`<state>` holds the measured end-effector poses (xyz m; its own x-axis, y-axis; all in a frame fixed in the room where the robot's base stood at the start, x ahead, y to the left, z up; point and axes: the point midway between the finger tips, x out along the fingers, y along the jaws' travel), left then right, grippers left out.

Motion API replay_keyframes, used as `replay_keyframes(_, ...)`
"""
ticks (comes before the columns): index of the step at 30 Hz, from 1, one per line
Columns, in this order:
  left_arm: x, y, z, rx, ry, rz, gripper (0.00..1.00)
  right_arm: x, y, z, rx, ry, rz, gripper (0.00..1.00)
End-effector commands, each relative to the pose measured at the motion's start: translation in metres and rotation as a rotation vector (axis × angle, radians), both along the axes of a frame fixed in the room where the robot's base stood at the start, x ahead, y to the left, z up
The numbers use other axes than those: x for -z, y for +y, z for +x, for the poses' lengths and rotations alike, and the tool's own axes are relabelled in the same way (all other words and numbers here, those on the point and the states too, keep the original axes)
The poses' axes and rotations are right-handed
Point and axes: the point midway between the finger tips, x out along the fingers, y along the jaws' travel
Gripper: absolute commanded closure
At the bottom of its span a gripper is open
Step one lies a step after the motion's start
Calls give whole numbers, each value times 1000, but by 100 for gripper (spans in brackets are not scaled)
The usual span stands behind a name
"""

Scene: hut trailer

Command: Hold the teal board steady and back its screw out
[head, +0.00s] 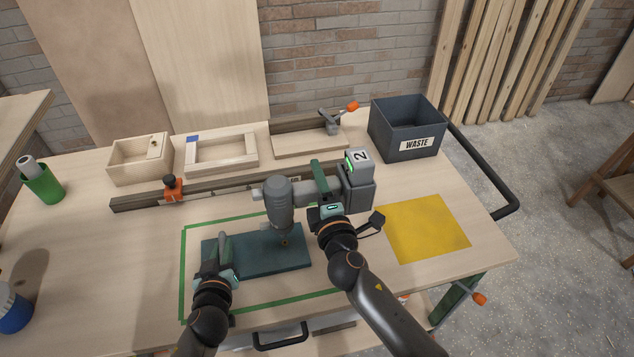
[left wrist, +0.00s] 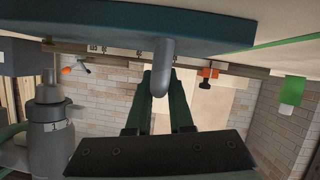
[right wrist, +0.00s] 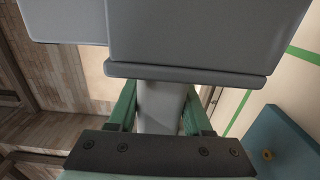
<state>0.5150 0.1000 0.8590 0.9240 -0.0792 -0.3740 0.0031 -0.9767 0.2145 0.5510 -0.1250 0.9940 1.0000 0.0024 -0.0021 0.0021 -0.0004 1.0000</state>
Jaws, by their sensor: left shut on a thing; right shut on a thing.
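The teal board (head: 270,252) lies flat on the bench inside a green tape outline. A small brass-coloured screw (head: 285,242) shows on it, also in the right wrist view (right wrist: 267,155). My left gripper (head: 224,246) is at the board's left part, its fingers shut on a grey peg (left wrist: 163,68) at the board. My right gripper (head: 320,188) is shut on the handle (right wrist: 160,108) of the grey drill (head: 283,203). The drill points down by the screw; in the left wrist view its tip (left wrist: 48,76) looks apart from the board. The drill's battery block is marked 2.
A dark waste bin (head: 405,125) stands at the back right, a yellow square (head: 428,228) in front of it. A rail with an orange clamp (head: 172,188), a wooden box (head: 138,160) and a frame (head: 222,155) lie behind. A green cup (head: 42,185) stands far left.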

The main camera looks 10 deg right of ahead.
Motion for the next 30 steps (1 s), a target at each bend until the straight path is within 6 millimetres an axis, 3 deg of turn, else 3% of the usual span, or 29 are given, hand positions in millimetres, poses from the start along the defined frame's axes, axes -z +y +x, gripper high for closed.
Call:
replay_keyframes(16, -1, 0, 0, 0, -1, 0, 100, -41, -64, 1, 0, -11, -4, 100)
replay_keyframes(30, -1, 0, 0, 0, -1, 0, 100, -45, -70, 1, -1, -10, 0, 100)
